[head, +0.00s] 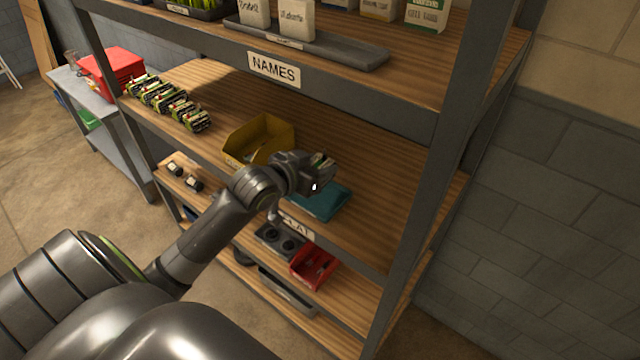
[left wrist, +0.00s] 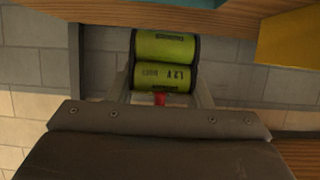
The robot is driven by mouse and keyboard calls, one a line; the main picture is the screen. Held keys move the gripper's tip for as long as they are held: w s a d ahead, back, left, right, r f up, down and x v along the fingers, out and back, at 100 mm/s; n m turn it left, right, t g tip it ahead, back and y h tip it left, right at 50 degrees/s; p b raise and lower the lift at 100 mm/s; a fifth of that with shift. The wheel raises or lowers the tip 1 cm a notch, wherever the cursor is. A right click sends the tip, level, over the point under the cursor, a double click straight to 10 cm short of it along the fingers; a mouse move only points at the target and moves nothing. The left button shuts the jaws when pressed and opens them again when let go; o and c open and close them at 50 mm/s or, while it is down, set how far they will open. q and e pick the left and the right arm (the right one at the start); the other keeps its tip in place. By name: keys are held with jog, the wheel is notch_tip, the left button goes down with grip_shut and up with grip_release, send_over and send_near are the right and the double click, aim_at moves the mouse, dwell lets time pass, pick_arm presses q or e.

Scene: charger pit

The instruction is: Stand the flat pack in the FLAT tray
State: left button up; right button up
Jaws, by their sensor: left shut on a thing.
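My left gripper (head: 318,172) is shut on a green battery pack (left wrist: 165,62) with black ends. In the left wrist view two cells lie side by side between the fingers (left wrist: 165,90), with a small red part below them. In the head view only a little of the pack (head: 322,160) shows past the gripper. The teal tray (head: 325,205) lies on the middle shelf, below and beside the gripper, partly hidden by it. The FLAT label (head: 297,228) is on the shelf edge in front, partly covered by my arm. My right gripper is not in view.
A yellow bin (head: 255,135) stands left of the gripper. A row of several green packs (head: 168,102) sits at the shelf's left end. The NAMES shelf (head: 275,70) is above; an upright post (head: 440,150) is at right. A red bin (head: 315,265) is below.

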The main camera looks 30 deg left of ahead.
pick_arm(q)
jog(key=shift+f, duration=2.6)
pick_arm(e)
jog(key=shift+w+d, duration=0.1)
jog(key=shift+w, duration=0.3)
pick_arm(q)
jog(key=shift+f, duration=0.2)
jog(key=o, duration=1.3)
jog(key=shift+c, duration=0.2)
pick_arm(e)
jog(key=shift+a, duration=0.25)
pick_arm(q)
jog(key=shift+r, duration=0.2)
jog(key=v, duration=1.2)
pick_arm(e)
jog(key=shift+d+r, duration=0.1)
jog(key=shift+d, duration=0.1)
